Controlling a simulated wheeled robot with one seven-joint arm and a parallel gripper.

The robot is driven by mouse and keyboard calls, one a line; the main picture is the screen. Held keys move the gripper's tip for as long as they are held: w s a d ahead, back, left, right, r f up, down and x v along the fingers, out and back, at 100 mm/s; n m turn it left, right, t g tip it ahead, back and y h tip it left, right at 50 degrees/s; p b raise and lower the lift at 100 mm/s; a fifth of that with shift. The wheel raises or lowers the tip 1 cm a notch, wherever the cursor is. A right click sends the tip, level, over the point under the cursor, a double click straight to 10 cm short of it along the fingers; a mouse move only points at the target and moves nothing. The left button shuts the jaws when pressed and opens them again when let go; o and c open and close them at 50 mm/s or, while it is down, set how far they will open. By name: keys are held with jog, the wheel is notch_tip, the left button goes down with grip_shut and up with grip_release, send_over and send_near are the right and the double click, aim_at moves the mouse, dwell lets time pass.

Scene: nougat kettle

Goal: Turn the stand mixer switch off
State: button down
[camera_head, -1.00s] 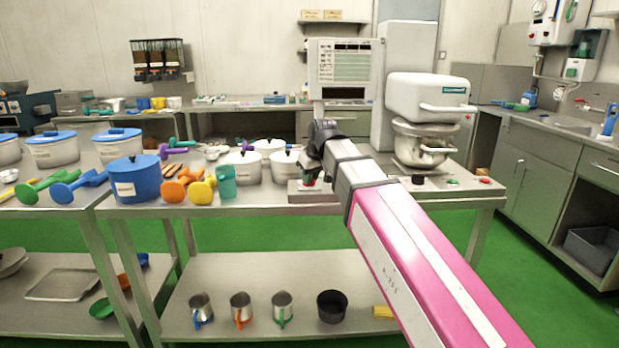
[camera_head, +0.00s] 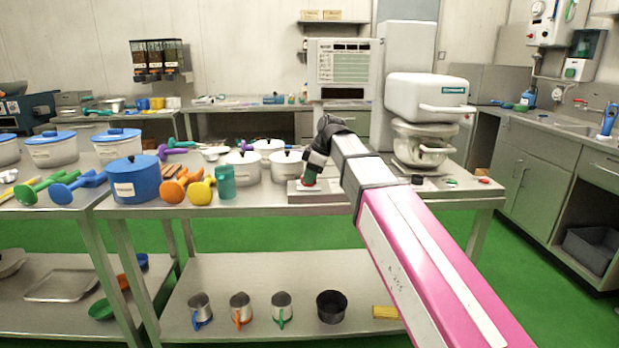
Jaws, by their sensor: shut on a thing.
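The white stand mixer (camera_head: 428,97) stands on the steel table at the right, with a metal bowl (camera_head: 420,145) under its head. A flat grey base plate (camera_head: 296,197) runs along the table's front edge. My gripper (camera_head: 309,181) points down at the left end of this plate. It is shut on a small green and red part there, which looks like a switch. The fingers and my wrist hide most of that part, so its position cannot be told.
A black knob (camera_head: 417,179), a green button (camera_head: 451,183) and a red button (camera_head: 485,180) sit to the right, beyond my arm. White pots (camera_head: 243,168), a teal cup (camera_head: 225,182) and a blue pot (camera_head: 138,180) stand to the left.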

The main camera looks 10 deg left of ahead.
jog(key=shift+n+g, duration=0.3)
jog(key=shift+n, duration=0.6)
jog(key=c, duration=1.1)
grip_release()
jog(key=shift+c, duration=0.2)
jog(key=v, duration=1)
jog(key=shift+r, duration=0.4)
jog(key=shift+w, duration=0.1)
